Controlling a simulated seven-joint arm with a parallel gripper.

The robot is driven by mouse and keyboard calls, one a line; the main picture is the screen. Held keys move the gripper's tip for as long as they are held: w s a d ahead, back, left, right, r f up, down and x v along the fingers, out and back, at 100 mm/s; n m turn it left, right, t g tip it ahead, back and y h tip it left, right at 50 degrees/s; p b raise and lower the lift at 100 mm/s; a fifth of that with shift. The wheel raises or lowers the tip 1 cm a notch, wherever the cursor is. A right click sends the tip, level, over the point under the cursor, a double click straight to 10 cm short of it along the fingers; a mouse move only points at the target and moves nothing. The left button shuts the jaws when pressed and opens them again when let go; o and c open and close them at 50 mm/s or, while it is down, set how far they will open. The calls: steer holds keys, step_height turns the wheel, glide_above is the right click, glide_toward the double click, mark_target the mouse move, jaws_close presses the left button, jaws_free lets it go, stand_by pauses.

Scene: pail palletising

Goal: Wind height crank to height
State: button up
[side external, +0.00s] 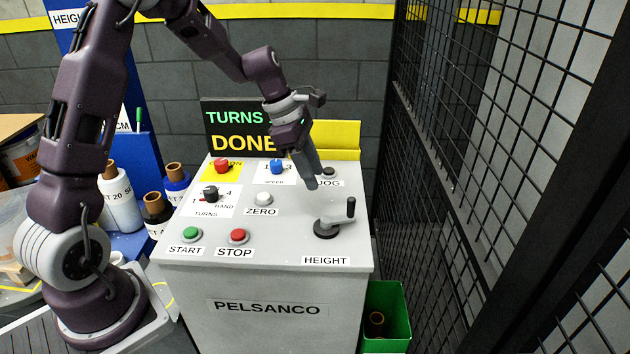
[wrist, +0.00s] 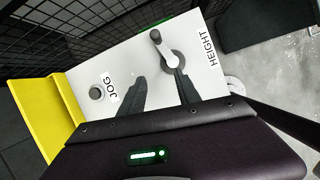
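The height crank (side external: 328,229) sits at the right front of the grey panel top, above the HEIGHT label (side external: 326,260). Its grey arm points to the right and its dark handle (side external: 351,208) stands upright at the arm's end. In the wrist view the crank (wrist: 174,62) lies just beyond my fingertips, with its handle (wrist: 156,37) further off. My gripper (side external: 313,183) hangs above the panel, behind the crank, apart from it. In the wrist view my gripper (wrist: 158,75) shows two dark fingers spread with an empty gap between them.
The jog button (side external: 329,172) is close to my fingertips; it also shows in the wrist view (wrist: 96,93). Other knobs and buttons fill the panel's left. A display (side external: 238,130) reads TURNS and DONE, partly hidden by my arm. A black mesh fence (side external: 440,150) stands at right.

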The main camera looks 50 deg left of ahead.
mark_target(352, 198)
steer(key=w+d+m+g, duration=0.1)
steer(key=d+m, duration=0.1)
steer(key=m, duration=0.1)
steer(key=w+d+m+g+y, duration=0.1)
steer(key=w+d+m, duration=0.1)
steer(key=m, duration=0.1)
steer(key=w+d+m+y, duration=0.1)
steer(key=d+m, duration=0.2)
steer(key=m, duration=0.1)
steer(key=shift+w+f+g, duration=0.3)
steer(key=shift+f+g, duration=0.05)
steer(key=shift+g, duration=0.05)
steer(key=shift+w+d+m+y, duration=0.15)
steer(key=shift+w+m+y, duration=0.05)
steer(key=shift+m+y, duration=0.4)
steer(key=shift+f, duration=0.3)
step_height(352, 198, down, 6)
steer(key=shift+f, duration=0.2)
steer(key=shift+c, duration=0.5)
jaws_close()
